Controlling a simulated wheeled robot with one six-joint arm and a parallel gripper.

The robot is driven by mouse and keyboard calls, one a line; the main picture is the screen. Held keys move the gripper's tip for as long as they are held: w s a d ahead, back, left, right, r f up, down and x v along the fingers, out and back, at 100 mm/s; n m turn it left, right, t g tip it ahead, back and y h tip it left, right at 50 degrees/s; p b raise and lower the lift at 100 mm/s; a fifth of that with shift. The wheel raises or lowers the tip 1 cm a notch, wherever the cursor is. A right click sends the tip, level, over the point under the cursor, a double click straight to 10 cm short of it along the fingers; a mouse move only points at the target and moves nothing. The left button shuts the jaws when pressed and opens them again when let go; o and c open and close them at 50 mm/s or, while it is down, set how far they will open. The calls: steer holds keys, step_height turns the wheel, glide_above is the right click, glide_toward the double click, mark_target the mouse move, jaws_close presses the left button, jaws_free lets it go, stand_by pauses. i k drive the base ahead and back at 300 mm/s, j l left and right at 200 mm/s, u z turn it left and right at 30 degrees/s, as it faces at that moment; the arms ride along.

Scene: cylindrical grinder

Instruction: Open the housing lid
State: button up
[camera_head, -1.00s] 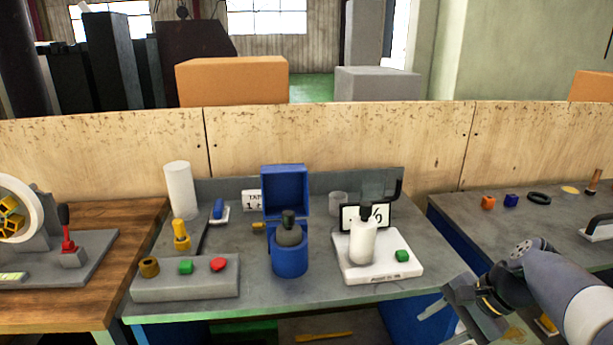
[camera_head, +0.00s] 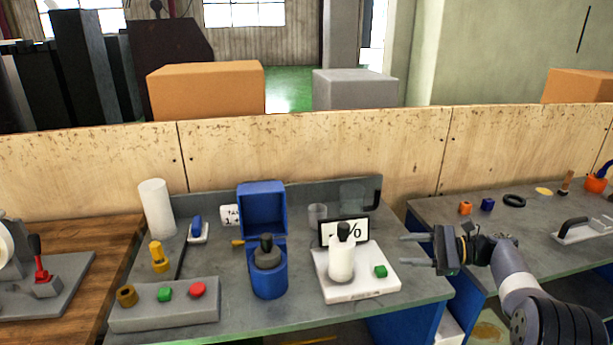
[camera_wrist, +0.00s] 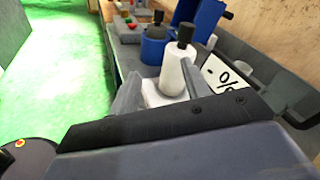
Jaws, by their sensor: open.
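The blue housing (camera_head: 268,281) is a round body with a dark-capped grey piece in its top. Its box-like blue lid (camera_head: 262,209) stands upright behind it, hollow side facing front, and looks raised. The lid also shows at the top of the wrist view (camera_wrist: 203,18), with a black knob at its edge. My gripper (camera_head: 408,250) is open and empty, fingers pointing left, to the right of the white scale and well apart from the lid. In the wrist view its two fingers flank the white bottle in the picture; I cannot tell contact there.
A white bottle with a black cap (camera_head: 341,261) stands on a white scale (camera_head: 362,288) between my gripper and the housing. A display panel (camera_head: 343,231) and a clear piece with a dark handle (camera_head: 377,191) are behind. A grey button box (camera_head: 165,306) is front left.

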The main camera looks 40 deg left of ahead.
mark_target(262, 204)
steer(key=z, duration=0.5)
steer(key=j+z, duration=0.1)
steer(key=z, duration=0.35)
steer(key=i+z, duration=0.1)
steer(key=z, duration=0.4)
steer(key=j+z, duration=0.1)
steer(key=z, duration=0.85)
steer(key=j+z, duration=0.1)
steer(key=z, duration=0.85)
steer(key=k+j+z, duration=0.1)
steer(key=z, duration=0.4)
steer(key=k+j+z, duration=0.1)
steer(key=z, duration=0.35)
steer(key=k+u, duration=0.15)
steer(key=u, duration=0.2)
steer(key=k+j+u, duration=0.15)
steer(key=u, duration=0.7)
steer(key=k+j+u, duration=0.1)
steer(key=u, duration=1)
steer(key=j+u, duration=0.15)
steer(key=u, duration=0.9)
steer(key=j+u, duration=0.15)
steer(key=u, duration=0.4)
steer(key=j+u, duration=0.1)
steer(key=u, duration=1)
steer(key=i, duration=0.05)
